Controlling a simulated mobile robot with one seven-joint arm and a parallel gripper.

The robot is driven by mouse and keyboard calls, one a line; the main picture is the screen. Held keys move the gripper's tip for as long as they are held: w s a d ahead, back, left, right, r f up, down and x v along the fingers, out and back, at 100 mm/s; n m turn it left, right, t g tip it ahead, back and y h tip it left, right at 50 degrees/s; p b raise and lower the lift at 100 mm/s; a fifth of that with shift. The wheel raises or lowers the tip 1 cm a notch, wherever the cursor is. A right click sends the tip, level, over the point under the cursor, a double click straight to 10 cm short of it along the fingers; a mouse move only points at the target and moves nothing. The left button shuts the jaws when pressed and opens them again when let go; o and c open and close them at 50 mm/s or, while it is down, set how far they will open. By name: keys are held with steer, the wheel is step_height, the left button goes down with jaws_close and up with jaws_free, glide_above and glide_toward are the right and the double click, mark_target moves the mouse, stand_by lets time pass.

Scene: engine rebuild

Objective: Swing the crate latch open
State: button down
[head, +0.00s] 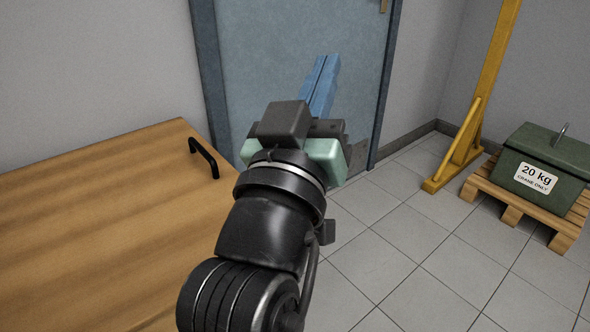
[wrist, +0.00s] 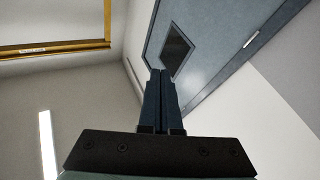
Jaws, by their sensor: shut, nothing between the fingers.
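My gripper (head: 325,62) is raised in front of the blue-grey door in the head view. Its two blue fingers are shut together with nothing between them, and they also show in the wrist view (wrist: 160,75). A wooden top with a black bar handle (head: 204,158) at its right edge lies to the left of my arm. I cannot tell whether it is the crate's lid. No part is clearly recognisable as a latch in either view. My gripper is apart from the wooden top and the handle.
The door (head: 250,60) stands behind my gripper. At right, a green box (head: 545,165) marked "20 kg crane only" sits on a wooden pallet (head: 510,206) beside a yellow post (head: 487,80). The tiled floor (head: 420,265) between is clear. A yellow beam (wrist: 50,48) shows overhead.

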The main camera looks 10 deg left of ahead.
steer(key=s+a+f+n+g, duration=0.1)
steer(key=a+f+n, duration=0.2)
steer(key=f, duration=0.5)
steer(key=s+a+f+n+g+h+p, duration=0.1)
steer(key=s+a+f+n+g, duration=0.1)
steer(key=a+f, duration=0.4)
steer(key=s+a+f+n+g+p, duration=0.1)
steer(key=s+a+f+n, duration=0.1)
steer(key=f, duration=0.8)
steer(key=shift+a+f+n+h, duration=0.2)
steer(key=shift+a+n, duration=0.25)
steer(key=shift+a, duration=0.15)
steer(key=shift+a+f+n+h, duration=0.2)
steer(key=shift+a+n, duration=0.25)
steer(key=shift+a, duration=0.15)
steer(key=s+f+n, duration=0.1)
steer(key=s+a+f+n, duration=0.1)
steer(key=s, duration=0.1)
steer(key=s+a, duration=0.1)
steer(key=shift+s+a+f+n+t+p, duration=0.15)
steer(key=shift+s+f+n+t+p, duration=0.1)
steer(key=shift+f+n+t+p, duration=0.15)
steer(key=shift+w, duration=0.15)
